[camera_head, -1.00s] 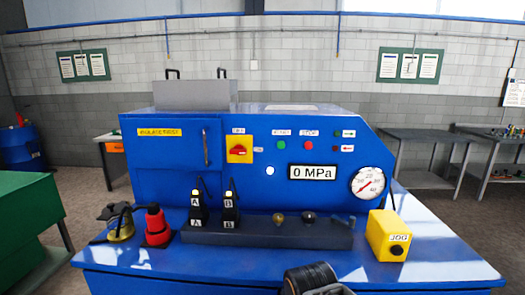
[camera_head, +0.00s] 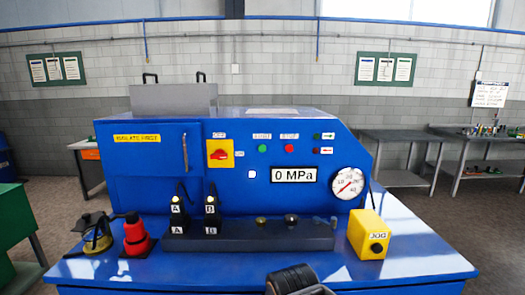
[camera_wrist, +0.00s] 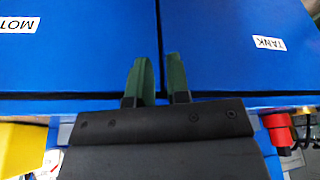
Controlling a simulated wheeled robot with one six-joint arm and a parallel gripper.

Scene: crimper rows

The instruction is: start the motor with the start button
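The green start button (camera_head: 262,149) sits on the front of the blue machine (camera_head: 330,195), under a label that reads START. A red stop button (camera_head: 289,148) is just to its right. A red rotary switch (camera_head: 219,155) on a yellow plate is to its left, with OFF above it and a label at its right. The display (camera_head: 294,175) reads 0 MPa. In the wrist view, my gripper (camera_wrist: 159,60) shows two green fingers with a narrow gap and nothing between them. Blue panels with TANK and MOT... labels lie beyond. The fingers are apart from the start button.
A yellow JOG box (camera_head: 367,235) stands at the right of the blue top. A red plug-like item (camera_head: 136,236) is at left. A pressure gauge (camera_head: 347,184) is at right.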

